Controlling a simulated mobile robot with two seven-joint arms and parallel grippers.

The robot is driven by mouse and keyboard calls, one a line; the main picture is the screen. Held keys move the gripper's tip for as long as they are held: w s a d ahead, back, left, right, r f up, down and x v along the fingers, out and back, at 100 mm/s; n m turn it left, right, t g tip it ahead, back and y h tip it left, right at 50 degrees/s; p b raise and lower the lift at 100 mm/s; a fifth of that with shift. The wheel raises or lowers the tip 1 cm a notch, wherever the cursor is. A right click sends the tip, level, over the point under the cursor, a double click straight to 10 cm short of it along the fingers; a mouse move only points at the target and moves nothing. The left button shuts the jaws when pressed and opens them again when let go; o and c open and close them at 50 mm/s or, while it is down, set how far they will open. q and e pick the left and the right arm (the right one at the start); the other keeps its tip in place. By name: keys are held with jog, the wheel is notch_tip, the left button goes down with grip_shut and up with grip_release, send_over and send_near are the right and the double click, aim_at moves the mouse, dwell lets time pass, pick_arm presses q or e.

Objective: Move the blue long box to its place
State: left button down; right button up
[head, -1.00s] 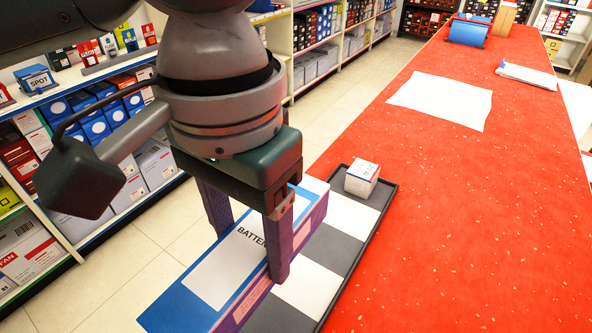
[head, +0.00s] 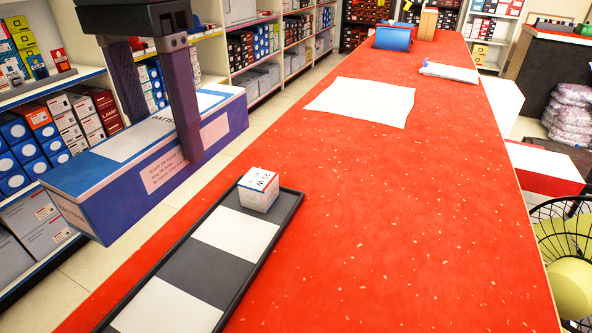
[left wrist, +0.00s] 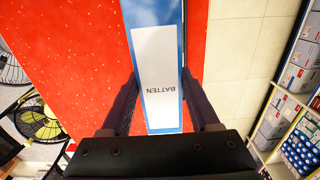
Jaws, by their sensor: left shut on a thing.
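The long blue box (head: 112,190), with a white label panel and "BATTEN" lettering, is in my left gripper (head: 172,130). The fingers are shut across its width, and the box hangs level, beyond the left edge of the red counter in the head view. In the left wrist view the box (left wrist: 160,75) lies between the two fingers (left wrist: 160,100), with the red counter and pale floor behind it. My right gripper is not in view.
A dark tray (head: 290,208) with white and grey sections lies on the red counter (head: 400,220); a small white box (head: 258,189) sits at its far end. A white sheet (head: 362,101) lies farther back. Stocked shelves (head: 60,105) stand left. A fan (head: 568,250) is at the right.

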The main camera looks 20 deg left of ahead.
aim_at(172, 171)
pick_arm(q)
jog(key=f, duration=0.4)
jog(key=f+b, duration=0.1)
jog(key=f, duration=0.3)
jog(key=f+b, duration=0.1)
jog(key=f, duration=0.3)
jog(key=shift+s+a+f, duration=0.15)
jog(key=shift+s+f, duration=0.1)
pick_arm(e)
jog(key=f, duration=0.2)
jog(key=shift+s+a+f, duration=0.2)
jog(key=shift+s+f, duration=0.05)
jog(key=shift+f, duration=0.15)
pick_arm(q)
notch_tip(172, 171, down, 4)
jog(key=shift+f+b, duration=0.15)
jog(key=shift+b, duration=0.55)
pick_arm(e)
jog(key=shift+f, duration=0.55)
pick_arm(q)
jog(key=shift+f, duration=0.1)
jog(key=shift+f, duration=0.15)
jog(key=shift+c, duration=0.6)
grip_release()
notch_tip(172, 171, up, 12)
jog(key=p, duration=0.3)
jog(key=shift+r, duration=0.2)
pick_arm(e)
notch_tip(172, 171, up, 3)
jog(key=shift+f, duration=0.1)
